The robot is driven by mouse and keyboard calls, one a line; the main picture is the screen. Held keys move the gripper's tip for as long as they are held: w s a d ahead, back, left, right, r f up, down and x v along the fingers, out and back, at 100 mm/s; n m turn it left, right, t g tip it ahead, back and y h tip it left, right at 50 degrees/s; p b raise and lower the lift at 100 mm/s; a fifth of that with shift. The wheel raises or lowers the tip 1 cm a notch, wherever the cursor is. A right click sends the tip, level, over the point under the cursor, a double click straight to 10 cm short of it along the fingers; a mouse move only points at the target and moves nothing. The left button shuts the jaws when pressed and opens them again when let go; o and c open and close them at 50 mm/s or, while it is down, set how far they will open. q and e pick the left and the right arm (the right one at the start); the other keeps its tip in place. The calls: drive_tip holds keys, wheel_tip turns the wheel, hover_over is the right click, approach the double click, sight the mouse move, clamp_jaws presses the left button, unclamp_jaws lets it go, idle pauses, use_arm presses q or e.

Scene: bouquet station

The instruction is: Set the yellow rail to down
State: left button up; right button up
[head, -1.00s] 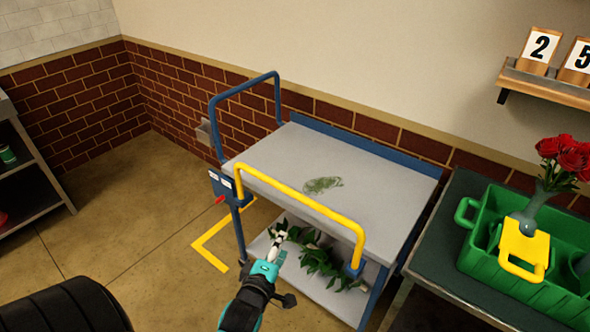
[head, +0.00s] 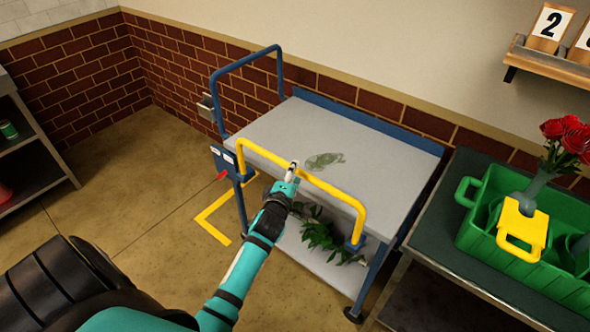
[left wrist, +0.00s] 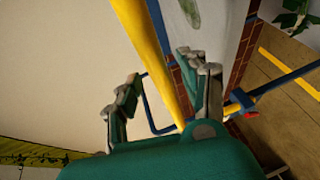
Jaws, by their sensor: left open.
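The yellow rail (head: 335,192) stands raised along the near side of the cart, its top bar a little above the grey top shelf (head: 365,165). My left gripper (head: 293,168) is at the rail's top bar, left of its middle, in the head view. In the left wrist view the open fingers of the gripper (left wrist: 163,75) stand on either side of the yellow rail (left wrist: 150,50), which runs between them. I cannot tell whether a finger touches it. A small red lever (head: 222,175) sits on the blue plate at the cart's left corner. My right gripper is not in view.
A blue rail (head: 247,62) stands at the cart's far left end. Leafy greens (head: 320,238) lie on the lower shelf. A dark table (head: 440,235) with a green crate (head: 500,262) and red roses (head: 567,130) stands close on the right. The floor left of the cart is clear.

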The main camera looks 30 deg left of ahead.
use_arm(q)
drive_tip(key=shift+x, duration=1.2)
clamp_jaws()
drive_tip(key=shift+f, duration=0.1)
